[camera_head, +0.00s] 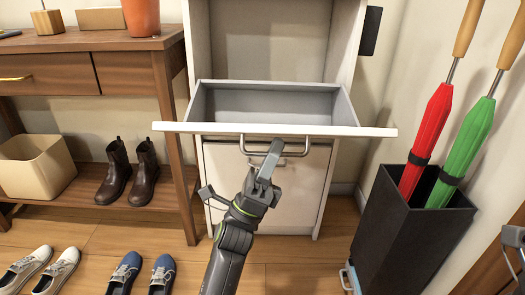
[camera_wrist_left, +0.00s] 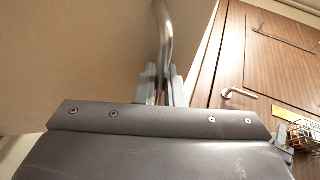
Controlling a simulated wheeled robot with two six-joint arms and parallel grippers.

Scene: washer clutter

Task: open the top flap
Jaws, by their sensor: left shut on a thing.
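The top flap (camera_head: 350,131) of the white cabinet is tilted out, and its grey inside shows from above. Its metal bar handle (camera_head: 305,146) hangs at the front. My left gripper (camera_head: 269,164) is shut on this handle. The left wrist view shows the handle bar (camera_wrist_left: 164,38) running between the two fingertips (camera_wrist_left: 165,88). A lower panel (camera_head: 308,190) below the flap is closed, with its handle partly hidden behind my gripper.
A wooden console table (camera_head: 130,80) with boots (camera_head: 118,172) and a beige bin (camera_head: 35,165) stands left. Shoes (camera_head: 125,272) lie on the floor. A dark umbrella stand (camera_head: 405,235) with red and green umbrellas is close on the right.

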